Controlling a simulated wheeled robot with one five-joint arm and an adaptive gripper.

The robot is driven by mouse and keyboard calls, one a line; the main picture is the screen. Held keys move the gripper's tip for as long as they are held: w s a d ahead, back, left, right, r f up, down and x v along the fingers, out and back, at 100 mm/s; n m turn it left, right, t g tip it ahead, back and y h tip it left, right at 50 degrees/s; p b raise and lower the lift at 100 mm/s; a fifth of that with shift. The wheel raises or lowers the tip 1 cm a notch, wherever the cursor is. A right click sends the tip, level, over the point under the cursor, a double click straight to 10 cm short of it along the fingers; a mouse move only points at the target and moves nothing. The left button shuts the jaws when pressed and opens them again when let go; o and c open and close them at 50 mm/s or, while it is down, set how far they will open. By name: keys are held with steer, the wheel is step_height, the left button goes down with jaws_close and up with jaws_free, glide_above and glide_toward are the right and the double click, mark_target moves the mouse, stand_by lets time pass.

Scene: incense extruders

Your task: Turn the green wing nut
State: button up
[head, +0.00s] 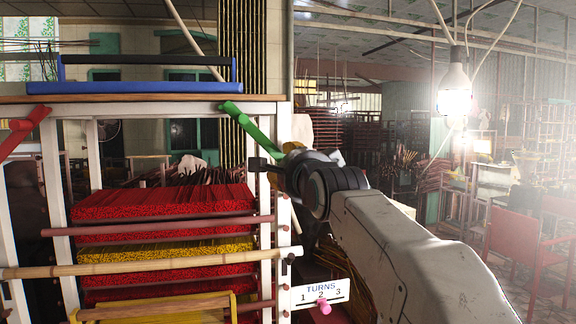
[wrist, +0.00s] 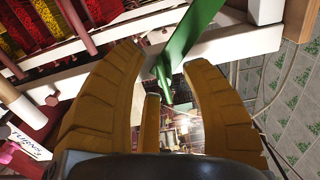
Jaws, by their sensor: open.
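The green wing nut (head: 245,128) shows in the head view as a slanted green bar at the top right of the white rack frame. In the wrist view its long green wing (wrist: 190,38) runs down from the top edge, and its lower end appears between my fingers. My gripper (wrist: 166,62) is open, with one tan finger on each side of the wing in the picture. I cannot tell whether either finger touches it.
A red wing nut (head: 22,130) is at the rack's left. A blue tray (head: 145,87) sits on the rack's top. Red and yellow incense bundles (head: 160,205) fill the shelves. A TURNS sign (head: 338,289) with a pink peg is below my arm. A lit bulb hangs right.

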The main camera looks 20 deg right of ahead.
steer(key=shift+o, duration=0.3)
jaws_close()
steer(key=shift+n, duration=0.3)
steer(key=n+b, duration=0.1)
steer(key=n, duration=0.3)
steer(key=shift+d+n, duration=0.1)
steer(key=shift+n, duration=0.2)
steer(key=n, duration=0.4)
steer(key=shift+n, duration=0.3)
steer(key=n, duration=0.4)
steer(key=shift+d+n, duration=0.1)
steer(key=shift+n, duration=0.2)
steer(key=n, duration=0.4)
steer(key=shift+r+n, duration=0.15)
steer(key=shift+n, duration=0.45)
